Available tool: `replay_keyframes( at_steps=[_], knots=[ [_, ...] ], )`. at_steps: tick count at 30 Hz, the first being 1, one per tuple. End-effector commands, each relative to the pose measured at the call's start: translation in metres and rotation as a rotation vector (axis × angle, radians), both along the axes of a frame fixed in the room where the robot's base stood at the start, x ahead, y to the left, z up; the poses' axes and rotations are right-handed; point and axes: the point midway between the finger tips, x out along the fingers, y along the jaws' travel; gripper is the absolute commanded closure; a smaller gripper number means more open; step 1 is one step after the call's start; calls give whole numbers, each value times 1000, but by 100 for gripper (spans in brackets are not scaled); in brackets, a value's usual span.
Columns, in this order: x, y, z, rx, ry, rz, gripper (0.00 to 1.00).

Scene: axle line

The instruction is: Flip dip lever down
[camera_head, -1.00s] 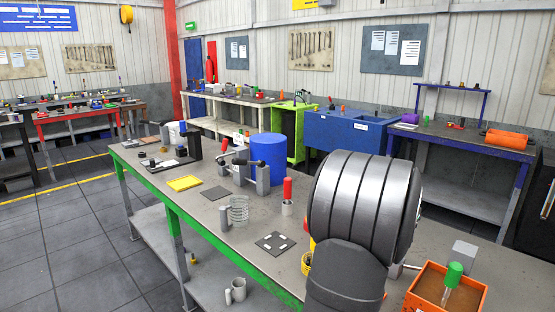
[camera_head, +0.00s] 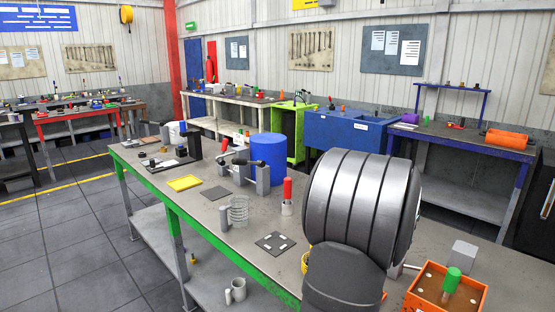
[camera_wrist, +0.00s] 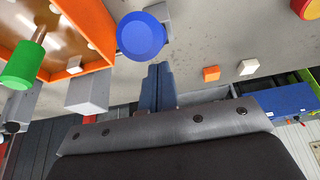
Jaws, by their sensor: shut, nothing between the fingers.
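An orange box (camera_head: 414,296) with a brown inside stands at the lower right of the head view. A lever with a green handle (camera_head: 453,272) rises from it, tilted slightly; this looks like the dip lever. In the wrist view the box (camera_wrist: 104,50) is at upper left, with the green handle (camera_wrist: 20,64) at the left edge. My gripper (camera_wrist: 160,72) is shut and empty, its fingertips beside a round blue cap (camera_wrist: 140,36) and apart from the lever. In the head view my arm hides the gripper.
A grey block (camera_head: 465,252) stands behind the orange box, close to it. Small orange (camera_wrist: 211,73) and white (camera_wrist: 248,67) blocks lie to the right in the wrist view. A red-handled post (camera_head: 287,195) and a blue cylinder (camera_head: 267,157) stand further along the bench.

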Motion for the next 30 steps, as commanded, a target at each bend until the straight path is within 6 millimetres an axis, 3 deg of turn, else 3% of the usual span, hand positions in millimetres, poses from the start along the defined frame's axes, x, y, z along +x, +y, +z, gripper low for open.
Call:
replay_keyframes(
  at_steps=[21,30],
  knots=[
    [6,-6,55,-1,-2,0,100],
    [6,-6,58,0,-1,0,100]
  ],
)
